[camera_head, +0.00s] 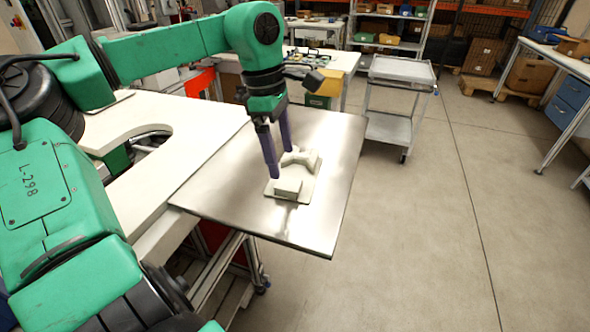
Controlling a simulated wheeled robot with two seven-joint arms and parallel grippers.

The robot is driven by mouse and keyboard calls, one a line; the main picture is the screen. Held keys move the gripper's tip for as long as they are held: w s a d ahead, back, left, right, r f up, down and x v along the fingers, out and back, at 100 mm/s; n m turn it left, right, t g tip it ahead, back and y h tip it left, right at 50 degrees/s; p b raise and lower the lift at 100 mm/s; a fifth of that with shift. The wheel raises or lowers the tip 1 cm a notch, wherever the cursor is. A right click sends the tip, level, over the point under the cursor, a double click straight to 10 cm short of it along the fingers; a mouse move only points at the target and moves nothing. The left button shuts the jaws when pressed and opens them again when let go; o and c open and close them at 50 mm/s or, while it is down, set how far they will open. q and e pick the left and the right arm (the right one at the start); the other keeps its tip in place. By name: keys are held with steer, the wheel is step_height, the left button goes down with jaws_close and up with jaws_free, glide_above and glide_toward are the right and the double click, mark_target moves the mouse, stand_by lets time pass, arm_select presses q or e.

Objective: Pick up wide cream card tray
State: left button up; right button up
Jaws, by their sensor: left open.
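The wide cream card tray (306,186) lies flat on a metal-topped table. A small pale block (288,188) sits at its near end and a pale piece with a narrow waist (301,160) at its far end. My left gripper (281,164) comes down from above with its two purple fingers apart, at the tray's left side. One fingertip is near the block and the other near the waisted piece. I cannot tell whether the fingers touch the tray. Part of the tray is hidden behind the fingers and the pieces. My right gripper is not in view.
The metal tabletop (322,216) is bare around the tray and ends at a right edge over open floor. A white worktop (190,118) with a curved cutout adjoins it on the left. A grey cart (402,70) stands behind on the right.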

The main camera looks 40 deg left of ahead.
mark_target(288, 182)
arm_select(q)
steer(key=f, duration=0.4)
steer(key=f+p, duration=0.1)
steer(key=f, duration=0.2)
steer(key=shift+w+d, duration=0.4)
steer(key=shift+w+f, duration=0.1)
steer(key=shift+f, duration=0.2)
steer(key=c, duration=1.1)
jaws_close()
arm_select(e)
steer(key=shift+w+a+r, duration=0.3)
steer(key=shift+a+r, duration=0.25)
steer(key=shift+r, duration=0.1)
